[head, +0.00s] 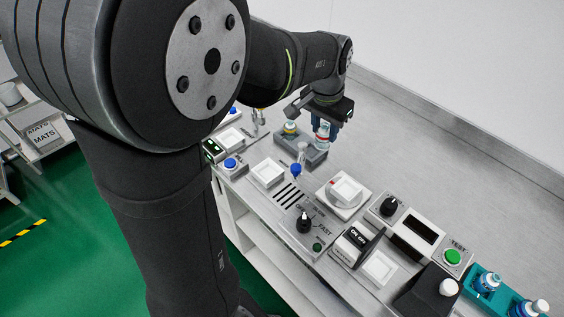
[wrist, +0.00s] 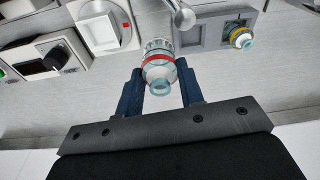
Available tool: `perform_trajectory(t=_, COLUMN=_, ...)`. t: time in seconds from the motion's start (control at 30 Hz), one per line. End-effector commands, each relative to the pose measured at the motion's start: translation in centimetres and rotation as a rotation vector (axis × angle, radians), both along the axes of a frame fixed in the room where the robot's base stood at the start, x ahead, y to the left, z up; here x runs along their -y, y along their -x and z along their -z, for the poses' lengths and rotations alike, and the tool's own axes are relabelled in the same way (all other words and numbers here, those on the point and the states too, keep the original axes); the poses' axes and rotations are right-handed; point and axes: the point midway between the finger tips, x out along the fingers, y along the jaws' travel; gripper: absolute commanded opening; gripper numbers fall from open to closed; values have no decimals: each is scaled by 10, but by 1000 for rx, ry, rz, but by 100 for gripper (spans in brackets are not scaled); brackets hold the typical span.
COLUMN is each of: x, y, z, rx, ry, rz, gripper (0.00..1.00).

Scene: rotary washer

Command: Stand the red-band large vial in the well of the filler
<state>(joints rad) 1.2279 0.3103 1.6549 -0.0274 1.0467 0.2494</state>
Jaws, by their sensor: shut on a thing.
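The red-band large vial (head: 321,138) is clear with a red band, and it shows close up in the wrist view (wrist: 158,66). My gripper (head: 329,127) is shut on it, with blue fingers on either side in the wrist view (wrist: 160,78). The vial hangs about upright by the right end of a grey block (head: 314,158). In the wrist view the block (wrist: 189,38) lies right of the vial. I cannot tell the vial's height above the surface. I cannot tell for certain which fixture is the filler; its well is not clearly identifiable.
A yellow-band vial (head: 290,128) stands in the grey block. A round-tipped metal part (wrist: 184,18) is close to the held vial in the wrist view. A white pad device (head: 345,192) and a knob panel (head: 303,224) stand nearby. The bench behind, toward the wall, is clear.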

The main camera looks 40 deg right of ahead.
Motion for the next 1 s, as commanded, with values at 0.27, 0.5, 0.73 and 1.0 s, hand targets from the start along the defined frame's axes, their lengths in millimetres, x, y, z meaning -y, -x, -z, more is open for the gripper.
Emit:
perform_trajectory(t=0.27, x=-60, y=-64, z=-3, rx=8, ry=9, rz=-166, gripper=13)
perform_trajectory(t=0.5, x=-100, y=-88, z=4, rx=-5, ry=-6, rz=-267, gripper=13)
perform_trajectory(t=0.73, x=-109, y=-92, z=33, rx=-11, ry=-14, rz=-288, gripper=13)
perform_trajectory(t=1.0, x=-108, y=-92, z=70, rx=-10, ry=-11, rz=-287, gripper=13)
